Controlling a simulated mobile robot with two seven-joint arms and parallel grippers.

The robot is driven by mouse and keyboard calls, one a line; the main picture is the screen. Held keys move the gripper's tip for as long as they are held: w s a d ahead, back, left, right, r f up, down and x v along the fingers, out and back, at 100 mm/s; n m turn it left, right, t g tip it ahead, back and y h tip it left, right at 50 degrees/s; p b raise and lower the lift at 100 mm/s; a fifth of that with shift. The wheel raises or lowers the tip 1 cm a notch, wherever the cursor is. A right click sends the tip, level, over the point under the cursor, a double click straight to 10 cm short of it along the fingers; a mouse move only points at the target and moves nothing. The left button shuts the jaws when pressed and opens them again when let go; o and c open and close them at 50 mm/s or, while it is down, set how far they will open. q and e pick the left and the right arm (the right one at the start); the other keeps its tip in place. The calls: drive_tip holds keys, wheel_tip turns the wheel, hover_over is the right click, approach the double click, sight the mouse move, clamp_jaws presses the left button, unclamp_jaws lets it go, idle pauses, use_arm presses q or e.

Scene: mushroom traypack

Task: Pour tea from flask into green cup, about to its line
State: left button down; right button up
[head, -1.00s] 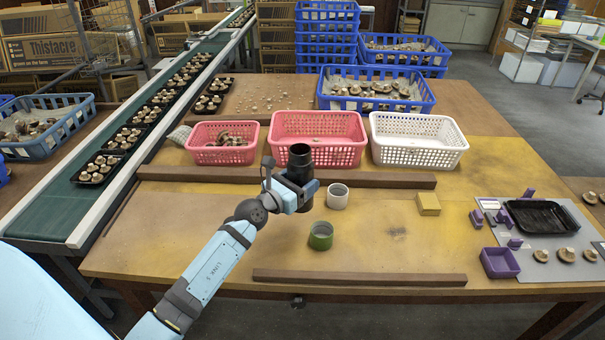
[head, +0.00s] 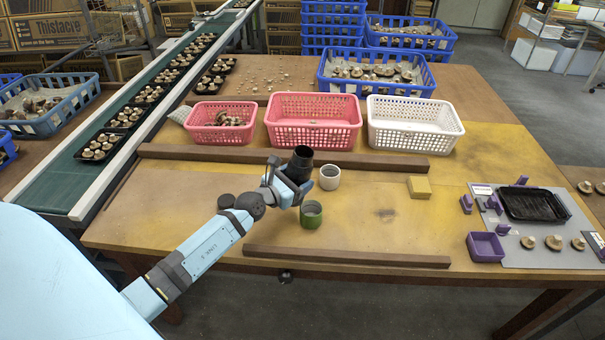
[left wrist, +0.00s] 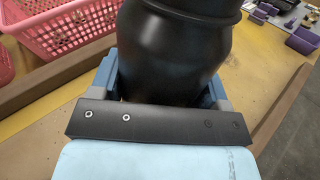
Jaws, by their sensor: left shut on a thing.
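My left gripper (head: 292,187) is shut on the black flask (head: 299,163) and holds it above the table. The flask leans a little, its open top toward the right. In the left wrist view the flask (left wrist: 178,45) sits between the jaws. The green cup (head: 311,218) stands upright on the table, just right of and nearer than the gripper, apart from it. Its line and any tea inside are too small to tell. No stream of tea shows. My right gripper is not in view.
A white cup (head: 329,179) stands close right of the flask. Wooden bars (head: 345,257) lie in front and behind (head: 230,153). A yellow block (head: 419,187) and purple box (head: 486,247) are right. Baskets (head: 313,137) stand behind.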

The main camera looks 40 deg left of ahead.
use_arm(q)
drive_tip(key=shift+s+a+f+m+g+p, duration=0.15)
drive_tip(key=shift+a+f+m+g+p, duration=0.15)
drive_tip(key=shift+a+m, duration=0.4)
drive_tip(key=shift+s+a+f+m+g+y+p, duration=0.15)
drive_tip(key=shift+a+f+m+g+y+p, duration=0.15)
drive_tip(key=shift+a+m+p, duration=0.2)
drive_tip(key=shift+s+a+f+m+g+y+p, duration=0.1)
drive_tip(key=shift+a+f+m+y+p, duration=0.05)
drive_tip(key=shift+a+m+y+p, duration=0.3)
drive_tip(key=shift+s+a+f+m+g+p, duration=0.2)
drive_tip(key=shift+a+f+m+g+p, duration=0.25)
drive_tip(key=shift+m+p, duration=0.3)
drive_tip(key=shift+s+a+r+m+g+y+p, duration=0.1)
drive_tip(key=shift+a+r+m+g+y+p, duration=0.15)
drive_tip(key=shift+a+m+y+p, duration=0.55)
drive_tip(key=shift+d, duration=0.3)
drive_tip(key=shift+r+p, duration=0.1)
drive_tip(key=shift+p, duration=0.4)
drive_tip(key=shift+r+m+p, duration=0.2)
drive_tip(key=shift+m+p, duration=0.1)
drive_tip(key=shift+p, duration=0.05)
